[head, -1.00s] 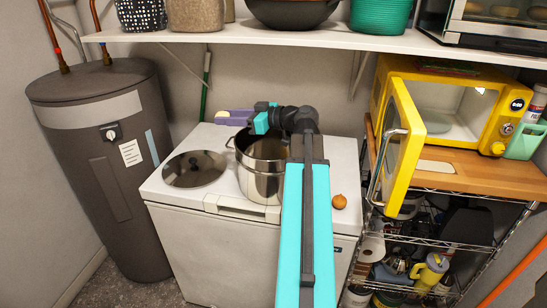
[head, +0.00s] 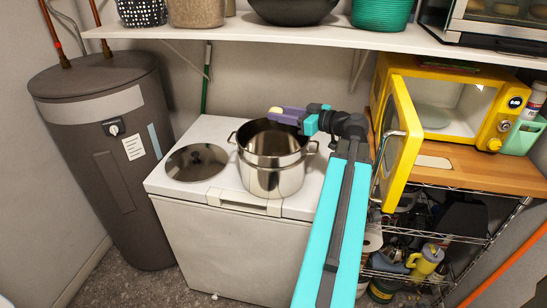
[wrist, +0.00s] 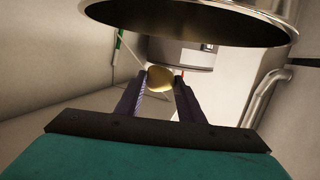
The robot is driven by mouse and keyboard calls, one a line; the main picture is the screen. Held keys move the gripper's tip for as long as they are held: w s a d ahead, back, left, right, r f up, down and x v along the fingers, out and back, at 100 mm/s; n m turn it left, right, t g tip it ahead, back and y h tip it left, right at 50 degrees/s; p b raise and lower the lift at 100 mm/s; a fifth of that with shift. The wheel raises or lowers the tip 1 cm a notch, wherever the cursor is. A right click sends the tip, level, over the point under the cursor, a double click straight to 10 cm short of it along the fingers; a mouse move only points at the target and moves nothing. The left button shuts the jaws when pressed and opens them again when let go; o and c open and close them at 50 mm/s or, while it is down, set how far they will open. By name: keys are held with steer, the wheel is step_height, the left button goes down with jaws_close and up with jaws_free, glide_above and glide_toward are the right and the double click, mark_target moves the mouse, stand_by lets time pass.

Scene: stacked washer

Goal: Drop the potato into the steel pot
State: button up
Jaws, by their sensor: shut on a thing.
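The steel pot (head: 271,178) stands upright on the white chest-like appliance in the head view, its lid off and dark inside visible. My gripper (head: 275,115) is above the pot's back rim, pointing left. It is shut on the potato, a small yellowish lump (head: 274,112) at the fingertips. In the wrist view, the potato (wrist: 160,79) sits between the two dark fingers (wrist: 161,84). The pot's rim and dark interior (wrist: 195,18) fill the top of that view. The potato is outside the pot.
A round lid (head: 196,162) lies on the white appliance (head: 222,237) left of the pot. A shelf (head: 270,33) runs above my gripper. A yellow microwave (head: 450,105) with its door open stands at right. A dark water heater (head: 103,170) stands at left.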

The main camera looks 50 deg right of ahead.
steer(key=shift+f, duration=0.1)
steer(key=shift+f, duration=2.85)
steer(key=o, duration=1.2)
steer(key=shift+o, duration=0.2)
